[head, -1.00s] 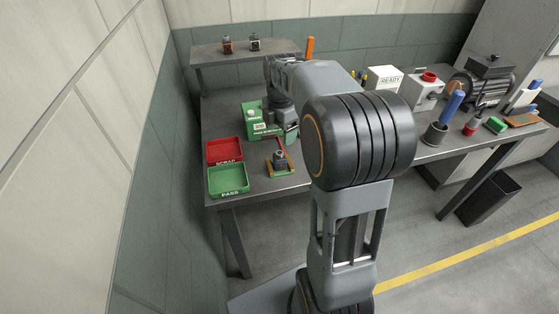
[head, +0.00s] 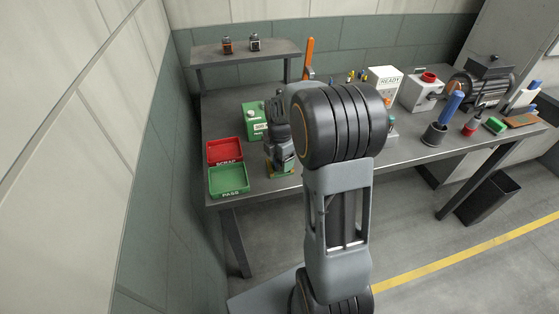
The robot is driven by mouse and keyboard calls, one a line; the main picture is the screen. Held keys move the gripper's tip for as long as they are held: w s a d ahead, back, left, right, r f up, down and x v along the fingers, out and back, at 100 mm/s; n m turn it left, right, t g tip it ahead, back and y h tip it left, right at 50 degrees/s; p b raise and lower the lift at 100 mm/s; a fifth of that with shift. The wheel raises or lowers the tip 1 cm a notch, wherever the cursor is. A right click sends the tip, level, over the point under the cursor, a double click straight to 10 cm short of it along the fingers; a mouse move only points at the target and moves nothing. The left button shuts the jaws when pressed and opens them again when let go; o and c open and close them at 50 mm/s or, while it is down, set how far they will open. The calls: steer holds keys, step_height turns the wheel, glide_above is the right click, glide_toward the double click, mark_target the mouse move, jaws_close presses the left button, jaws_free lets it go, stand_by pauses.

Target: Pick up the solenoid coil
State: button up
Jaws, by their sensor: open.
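My gripper (head: 283,163) points down over a small yellow-green fixture (head: 289,174) at the front of the bench, and it is open. A dark grey part stood on this fixture a second ago; my gripper and wrist now hide it. Two small block-shaped parts, one dark and orange (head: 227,45) and one dark and pale (head: 255,42), stand on the raised shelf (head: 272,52) at the back left. I cannot tell for sure which of these parts is the solenoid coil. Contact between the fingers and the hidden part cannot be seen.
A red SCRAP tray (head: 224,150) and a green PASS tray (head: 229,181) lie left of my gripper. A green box (head: 254,117) stands behind them.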

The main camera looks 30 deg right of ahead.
steer(key=shift+f, duration=0.1)
steer(key=c, duration=0.9)
steer(key=shift+c, duration=0.5)
